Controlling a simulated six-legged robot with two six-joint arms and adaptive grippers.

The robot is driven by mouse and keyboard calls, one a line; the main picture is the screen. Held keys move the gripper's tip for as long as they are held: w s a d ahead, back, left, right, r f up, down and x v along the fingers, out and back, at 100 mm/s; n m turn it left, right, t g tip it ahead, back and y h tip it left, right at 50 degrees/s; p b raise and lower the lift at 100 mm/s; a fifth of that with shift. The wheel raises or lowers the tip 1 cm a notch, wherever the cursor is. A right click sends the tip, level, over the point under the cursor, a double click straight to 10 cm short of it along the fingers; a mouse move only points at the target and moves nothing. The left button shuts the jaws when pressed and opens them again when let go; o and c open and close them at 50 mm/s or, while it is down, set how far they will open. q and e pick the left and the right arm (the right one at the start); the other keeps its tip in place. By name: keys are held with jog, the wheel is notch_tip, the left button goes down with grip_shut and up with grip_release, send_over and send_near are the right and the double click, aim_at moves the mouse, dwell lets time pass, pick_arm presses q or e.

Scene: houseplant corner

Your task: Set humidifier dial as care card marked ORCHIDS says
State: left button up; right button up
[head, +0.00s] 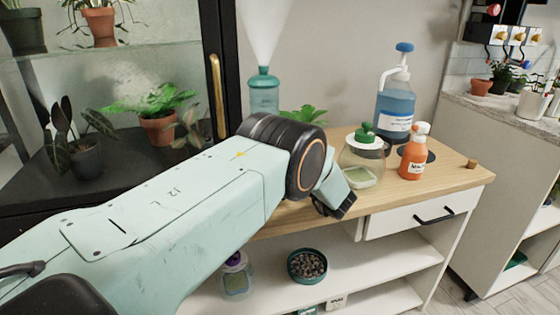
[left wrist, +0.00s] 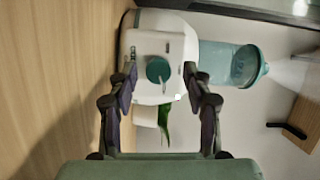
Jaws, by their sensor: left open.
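The humidifier's clear teal tank (head: 263,92) stands at the back of the wooden cabinet top, with mist rising from it; my left arm hides its base in the head view. In the left wrist view the humidifier lies sideways, with a white body (left wrist: 145,45) and a round teal dial (left wrist: 158,69). Its setting and markings are too small to read. My left gripper (left wrist: 160,80) is open and empty, its fingers on either side of the dial; I cannot tell whether they touch anything. I cannot make out a card marked ORCHIDS. My right gripper is out of view.
A blue jug with a pump (head: 395,105), a green-lidded jar (head: 362,160) and an orange spray bottle (head: 413,155) stand on the cabinet's right part (head: 460,172). A glass plant case with a brass handle (head: 216,95) is at left. A green leaf (left wrist: 164,125) shows beside the humidifier.

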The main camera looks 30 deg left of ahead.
pick_arm(q)
jog(key=shift+d, duration=0.1)
jog(key=v, duration=1.2)
